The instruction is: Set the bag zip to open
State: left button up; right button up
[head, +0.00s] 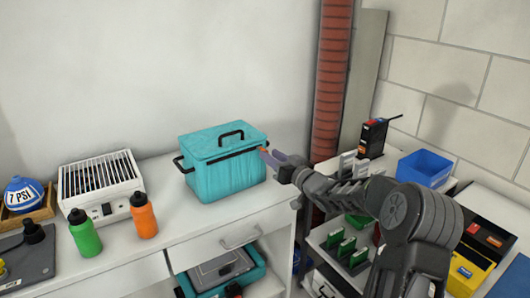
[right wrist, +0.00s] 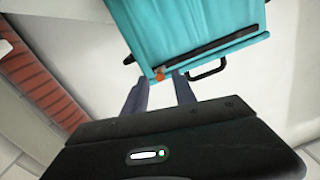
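The teal bag (head: 222,172) stands upright on the white counter, with a black handle on its closed-looking lid and a dark zip line around the top. An orange zip pull (head: 264,149) is at its right end. My right gripper (head: 268,156) is at that corner. In the right wrist view the bag (right wrist: 190,28) fills the top, and the orange pull (right wrist: 159,75) shows between the tips of my right gripper (right wrist: 160,77). The two fingers are apart; I cannot tell whether they touch the pull. My left gripper is not in view.
On the white counter (head: 185,220) left of the bag are an orange bottle (head: 144,215), a green bottle (head: 85,234) and a white slatted box (head: 100,182). A red ribbed column (head: 331,80) rises behind my right arm. A blue bin (head: 425,168) is at the right.

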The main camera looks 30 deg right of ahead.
aim_at(265, 150)
jog(key=w, duration=0.4)
jog(key=shift+a, duration=0.1)
grip_shut()
dwell(1.4)
